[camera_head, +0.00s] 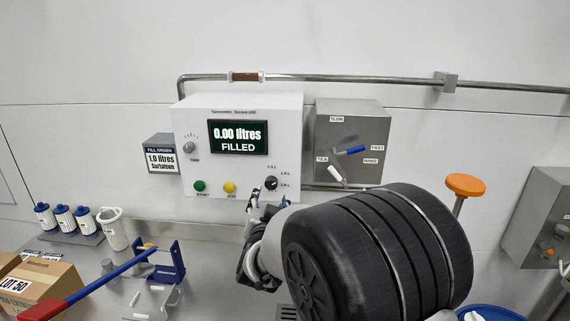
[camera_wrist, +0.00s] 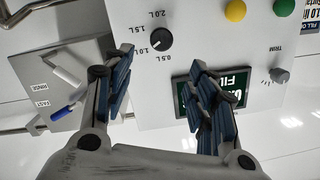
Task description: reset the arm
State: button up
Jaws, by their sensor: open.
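My gripper (camera_head: 262,206) is raised in front of the white control panel (camera_head: 245,180), near the volume selector knob (camera_head: 271,183). In the wrist view my gripper (camera_wrist: 158,80) has its two fingers spread wide apart with nothing between them. The selector knob (camera_wrist: 162,39) lies beyond the fingertips, apart from them, with marks for 0.5L to 2.0L around it. My black and grey arm link fills the lower right of the head view.
The panel display (camera_head: 238,136) reads 0.00 litres FILLED. A grey box (camera_head: 350,120) with blue and white levers is right of it. An orange mushroom knob (camera_head: 465,185) stands farther right. Blue-capped bottles (camera_head: 64,219), a blue stand (camera_head: 170,262) and a carton (camera_head: 42,285) are lower left.

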jog(key=s+d+r+n+g+y, duration=0.1)
jog(key=s+d+r+n+g, duration=0.15)
jog(key=s+d, duration=0.4)
jog(key=s+d+r+n+g+y, duration=0.15)
jog(key=s+d+g, duration=0.25)
jog(key=s, duration=0.5)
jog(key=s+d+f+g+h, duration=0.1)
jog(key=s+d+f+g, duration=0.1)
jog(key=s, duration=0.7)
jog(key=s+d+f+g+h, duration=0.1)
jog(key=s+d, duration=0.4)
jog(key=s, duration=0.4)
jog(key=s+d+f+g+h, duration=0.1)
jog(key=s+d, duration=0.3)
jog(key=s, duration=0.4)
jog(key=shift+s+f+g, duration=0.4)
jog(key=shift+f+g, duration=0.45)
